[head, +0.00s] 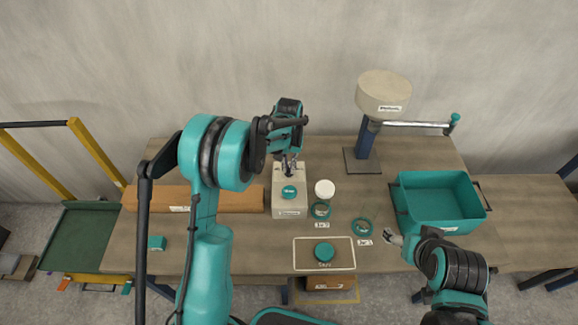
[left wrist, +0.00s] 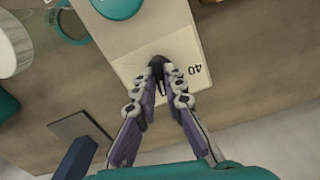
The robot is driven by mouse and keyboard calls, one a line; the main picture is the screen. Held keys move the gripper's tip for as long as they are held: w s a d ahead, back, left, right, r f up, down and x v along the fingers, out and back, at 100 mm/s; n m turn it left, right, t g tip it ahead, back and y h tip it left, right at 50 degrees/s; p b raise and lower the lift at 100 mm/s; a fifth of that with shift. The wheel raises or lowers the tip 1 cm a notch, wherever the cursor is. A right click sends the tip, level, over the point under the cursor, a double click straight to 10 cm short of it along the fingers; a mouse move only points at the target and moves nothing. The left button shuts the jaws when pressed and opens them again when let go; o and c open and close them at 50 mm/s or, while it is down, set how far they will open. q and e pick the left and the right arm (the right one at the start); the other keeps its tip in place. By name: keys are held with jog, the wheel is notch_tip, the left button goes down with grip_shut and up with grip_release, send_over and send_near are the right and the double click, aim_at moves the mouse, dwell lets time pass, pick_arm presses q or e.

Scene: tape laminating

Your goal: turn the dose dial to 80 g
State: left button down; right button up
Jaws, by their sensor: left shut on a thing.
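A pale box-shaped device (head: 289,211) stands on the table with a round teal button (head: 289,192) on its top. My left gripper (head: 290,164) reaches down over the device's far end. In the left wrist view the left gripper (left wrist: 158,82) is shut on the dark dose dial (left wrist: 156,61). The number 40 (left wrist: 196,69) shows beside the dial. Other scale marks are hidden by the fingers, so I cannot tell the setting. My right gripper (head: 391,237) is over the table's front edge, near the teal bin; its fingers are too small to read.
A white-lidded jar (head: 324,189) and teal rings (head: 362,227) sit right of the device. A teal bin (head: 478,212) is at the right. A post stand with a drum (head: 383,93) rises behind. A framed mat (head: 302,257) lies in front; a brown beam (head: 238,200) lies left.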

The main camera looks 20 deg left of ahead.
aim_at(289, 168)
pick_arm(q)
jog(key=shift+n, duration=1.1)
jog(key=c, duration=1.6)
grip_release()
notch_tip(289, 168, up, 12)
